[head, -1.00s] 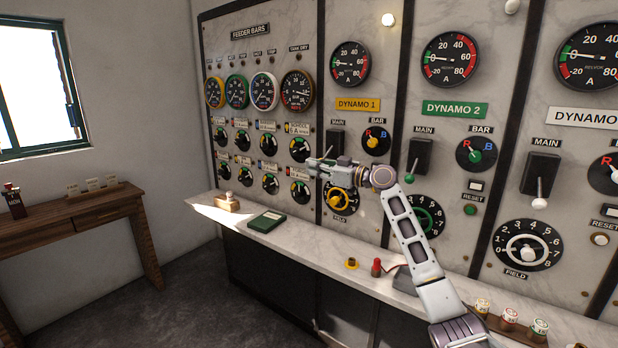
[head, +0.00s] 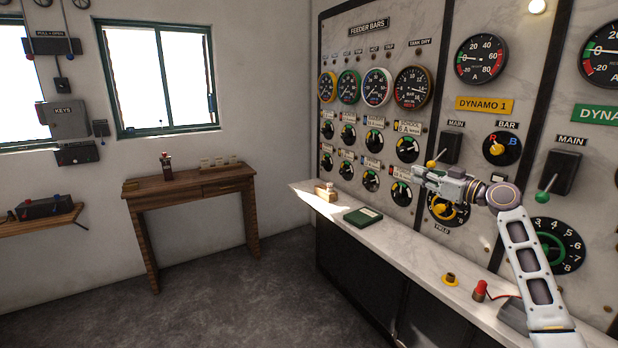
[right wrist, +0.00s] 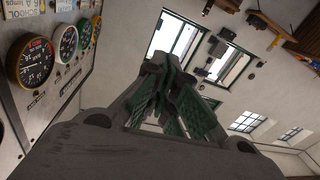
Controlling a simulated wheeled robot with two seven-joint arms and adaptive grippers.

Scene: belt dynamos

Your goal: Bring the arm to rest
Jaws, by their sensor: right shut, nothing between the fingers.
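My right arm reaches in from the lower right in the head view. Its gripper (head: 422,178) is in front of the marble switchboard (head: 388,52), level with the Dynamo 1 controls, and points left. The gripper is shut and empty. In the right wrist view the closed fingers (right wrist: 165,75) show with nothing between them, with windows and wall beyond. The yellow field wheel (head: 448,208) is just below the gripper and partly covered by the arm. From these views I cannot tell the exact gap to the panel. My left gripper is out of view.
A marble ledge (head: 400,247) runs below the panel. A wooden table (head: 190,187) stands by the window. The floor (head: 235,285) between is clear.

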